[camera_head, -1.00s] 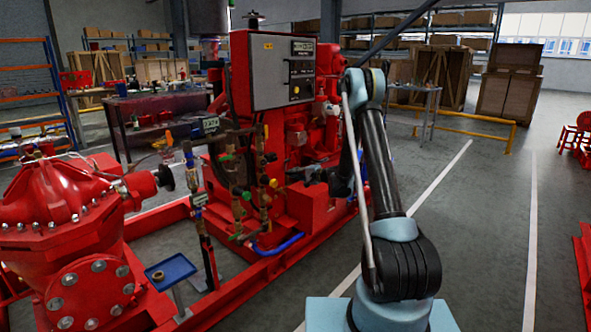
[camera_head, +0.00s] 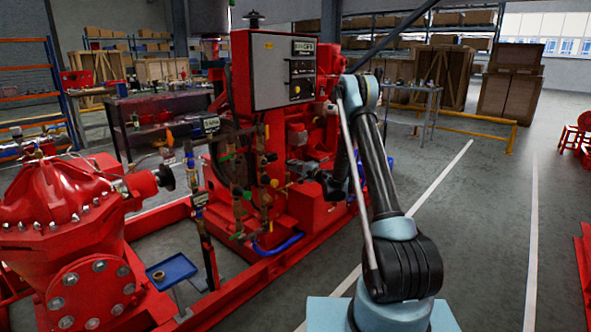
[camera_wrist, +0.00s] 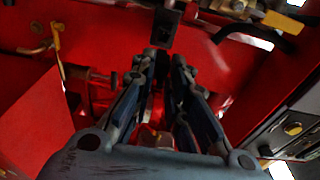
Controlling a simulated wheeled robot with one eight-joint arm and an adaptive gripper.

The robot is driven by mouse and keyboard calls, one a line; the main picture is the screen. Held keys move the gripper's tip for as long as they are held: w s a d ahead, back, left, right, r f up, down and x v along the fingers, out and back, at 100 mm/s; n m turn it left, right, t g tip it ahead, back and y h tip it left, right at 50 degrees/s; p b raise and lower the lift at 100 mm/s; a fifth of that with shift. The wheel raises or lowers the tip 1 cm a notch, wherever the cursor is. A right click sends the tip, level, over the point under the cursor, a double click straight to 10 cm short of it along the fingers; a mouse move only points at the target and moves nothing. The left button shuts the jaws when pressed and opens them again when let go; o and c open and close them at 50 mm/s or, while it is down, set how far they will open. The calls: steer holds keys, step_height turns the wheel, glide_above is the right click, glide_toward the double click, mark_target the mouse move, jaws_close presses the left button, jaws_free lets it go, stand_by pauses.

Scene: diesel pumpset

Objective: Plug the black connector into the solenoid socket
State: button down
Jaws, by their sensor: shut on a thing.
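My gripper (camera_head: 293,165) is in front of the red pumpset, below the grey control panel, at the brass valves and pipes. In the wrist view my gripper (camera_wrist: 163,62) has its fingertips close together at a small dark block with a lighter mark. This block, which I take for the black connector (camera_wrist: 163,28), sits at and just beyond the tips. The connector is too small to make out in the head view. I cannot make out the solenoid socket for certain in either view.
The grey control panel (camera_head: 275,72) stands above my gripper. Brass valves and pipes (camera_head: 262,180) are close to its left. A red pump (camera_head: 65,215) and a small blue tray (camera_head: 172,270) are at the left.

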mark_target(286, 162)
steer(key=shift+a+x, duration=0.2)
steer(key=shift+x, duration=2.4)
steer(key=shift+s, duration=0.15)
steer(key=shift+a, duration=0.1)
steer(key=shift+x, duration=1.4)
steer(key=c, duration=1.5)
jaws_free()
steer(key=shift+s+a, duration=0.15)
steer(key=shift+s, duration=0.05)
steer(key=v, duration=1.2)
steer(key=shift+r, duration=0.1)
